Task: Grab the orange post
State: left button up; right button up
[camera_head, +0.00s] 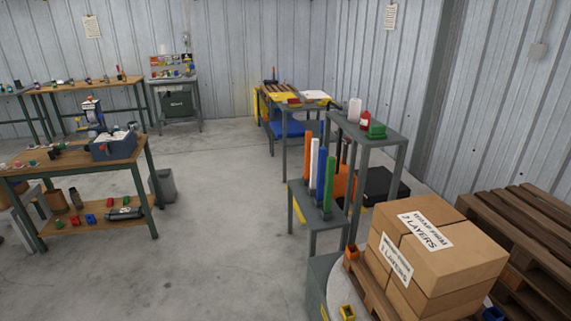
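The orange post (307,155) stands upright on a small grey stand (318,222) right of the picture's middle. It is the leftmost in a row of upright posts. A white post (314,157) is right beside it, then a blue post (321,167) and a green post (329,184). The lower end of the orange post is at the stand's top. Neither of my grippers shows in the head view, and nothing is seen holding the post.
Cardboard boxes (448,255) on a pallet stand at the front right. A taller grey table (385,140) is just behind the posts. A wooden workbench (75,165) stands at the left. The concrete floor (220,230) between is clear.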

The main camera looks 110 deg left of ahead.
aim_at(308, 134)
jog(key=u, duration=3.65)
jog(key=i+j+u, duration=0.3)
jog(key=i, duration=0.15)
jog(key=i+u, duration=0.3)
jog(key=i, duration=0.15)
jog(key=i+u, duration=0.1)
jog(key=i, duration=1.4)
jog(key=i+j+z, duration=0.1)
jog(key=i+z, duration=0.4)
jog(key=i+j+z, duration=0.3)
jog(key=i+z, duration=0.15)
jog(key=i+j+z, duration=0.2)
jog(key=z, duration=0.2)
jog(key=i+j+z, duration=0.15)
jog(key=z, duration=0.25)
jog(key=i+j+z, duration=0.15)
jog(key=j+z, duration=0.25)
jog(key=i+j+z, duration=0.1)
jog(key=j+z, duration=0.55)
jog(key=z, duration=0.2)
